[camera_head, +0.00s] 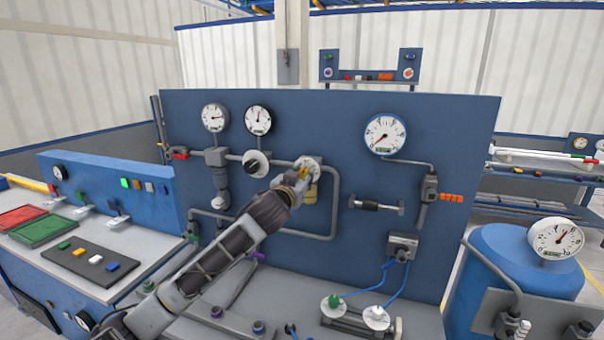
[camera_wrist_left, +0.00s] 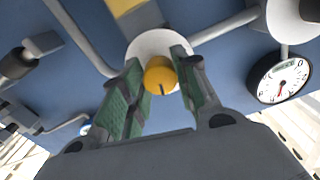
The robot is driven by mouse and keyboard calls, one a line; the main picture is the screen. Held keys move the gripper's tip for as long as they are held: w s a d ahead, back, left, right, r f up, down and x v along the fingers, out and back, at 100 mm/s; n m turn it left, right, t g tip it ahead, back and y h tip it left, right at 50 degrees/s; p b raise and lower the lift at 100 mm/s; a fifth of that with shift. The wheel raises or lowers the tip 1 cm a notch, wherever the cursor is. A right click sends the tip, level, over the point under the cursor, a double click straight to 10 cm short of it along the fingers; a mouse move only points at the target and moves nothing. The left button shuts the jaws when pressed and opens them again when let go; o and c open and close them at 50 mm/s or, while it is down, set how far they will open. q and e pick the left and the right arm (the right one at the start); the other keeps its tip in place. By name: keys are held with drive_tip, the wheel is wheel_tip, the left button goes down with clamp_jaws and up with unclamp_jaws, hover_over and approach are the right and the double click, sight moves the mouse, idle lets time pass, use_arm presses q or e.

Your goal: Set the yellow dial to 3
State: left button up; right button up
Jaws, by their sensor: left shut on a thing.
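The yellow dial (camera_wrist_left: 160,74) is a round knob with a dark pointer mark on a white round plate (camera_wrist_left: 147,45), seen in the left wrist view. In the head view the white plate (camera_head: 311,161) is on the blue panel, with the dial (camera_head: 304,173) mostly hidden by my gripper. My left gripper (camera_head: 299,177) reaches up to it from the lower left. Its green-padded fingers (camera_wrist_left: 164,78) are shut on the dial, one on each side. The scale numbers around the dial are not readable. My right gripper is not in view.
Grey pipes (camera_head: 337,200) run beside the dial on the blue panel (camera_head: 450,130). A black-and-white knob (camera_head: 256,163) is to its left, and gauges (camera_head: 385,134) are above. A T-handle (camera_head: 377,204) projects to the right.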

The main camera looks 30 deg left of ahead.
use_arm(q)
drive_tip(key=m+p, duration=0.1)
drive_tip(key=m, duration=0.2)
drive_tip(key=shift+p, duration=0.3)
drive_tip(key=shift+m+p, duration=0.7)
drive_tip(key=shift+m, duration=1.1)
drive_tip(key=o, duration=1)
drive_tip(key=shift+s, duration=0.15)
drive_tip(key=shift+s+d, duration=0.15)
drive_tip(key=shift+s, duration=0.2)
drive_tip(key=v, duration=0.6)
drive_tip(key=shift+s, duration=0.2)
drive_tip(key=shift+d, duration=0.1)
